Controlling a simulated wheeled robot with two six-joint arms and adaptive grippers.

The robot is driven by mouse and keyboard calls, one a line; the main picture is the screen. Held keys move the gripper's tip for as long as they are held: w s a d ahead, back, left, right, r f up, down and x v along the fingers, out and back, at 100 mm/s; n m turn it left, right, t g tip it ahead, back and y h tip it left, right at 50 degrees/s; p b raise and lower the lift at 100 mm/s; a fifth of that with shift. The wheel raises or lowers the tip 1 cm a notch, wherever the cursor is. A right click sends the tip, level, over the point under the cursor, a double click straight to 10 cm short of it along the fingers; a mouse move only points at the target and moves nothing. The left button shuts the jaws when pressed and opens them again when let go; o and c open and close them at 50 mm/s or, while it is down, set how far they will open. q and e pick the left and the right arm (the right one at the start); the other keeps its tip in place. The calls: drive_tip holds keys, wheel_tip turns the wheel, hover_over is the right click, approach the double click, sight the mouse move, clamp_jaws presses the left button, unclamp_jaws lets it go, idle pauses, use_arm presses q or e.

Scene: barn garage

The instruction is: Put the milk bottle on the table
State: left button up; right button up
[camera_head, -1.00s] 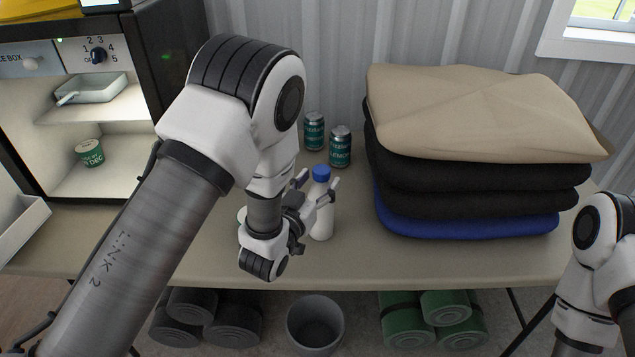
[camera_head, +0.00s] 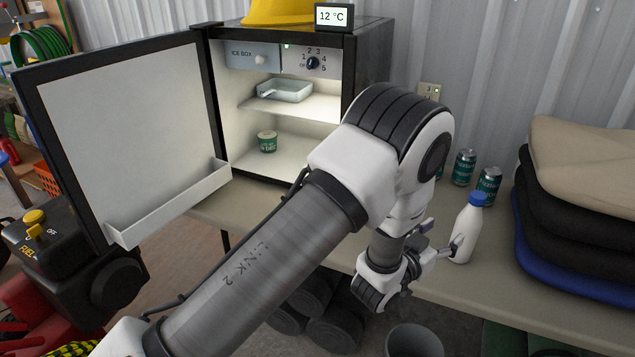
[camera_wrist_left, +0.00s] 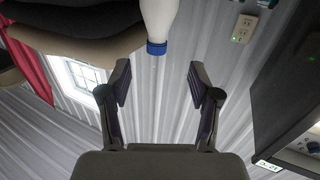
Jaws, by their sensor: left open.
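The white milk bottle (camera_head: 467,232) with a blue cap stands upright on the beige table (camera_head: 480,300), near its front edge. My left gripper (camera_head: 442,240) is open just left of the bottle in the head view, one finger overlapping the bottle's edge; I cannot tell whether they touch. In the left wrist view, which looks upside down, the bottle (camera_wrist_left: 159,22) shows at the top edge with its cap pointing down. The open fingers of the left gripper (camera_wrist_left: 158,82) have nothing between them. My right gripper is out of view.
A bin (camera_head: 414,342) stands below the table.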

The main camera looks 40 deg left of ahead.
use_arm(q)
drive_tip(key=s+a+f+n+g+y, duration=0.1)
drive_tip(key=s+a+f+g, duration=0.25)
drive_tip(key=s+f, duration=0.5)
drive_tip(key=s+a+f+g+y, duration=0.15)
drive_tip(key=s+f+g, duration=0.35)
drive_tip(key=f, duration=0.6)
drive_tip(key=s+a+f+g, duration=0.1)
drive_tip(key=s+f+g, duration=0.3)
drive_tip(key=s, duration=0.8)
drive_tip(key=s+a+f+g, duration=0.1)
drive_tip(key=s+f+g, duration=0.4)
drive_tip(key=s, duration=0.8)
drive_tip(key=shift+s+a+n, duration=0.25)
drive_tip(key=shift+a+n, duration=0.1)
drive_tip(key=shift+n, duration=0.05)
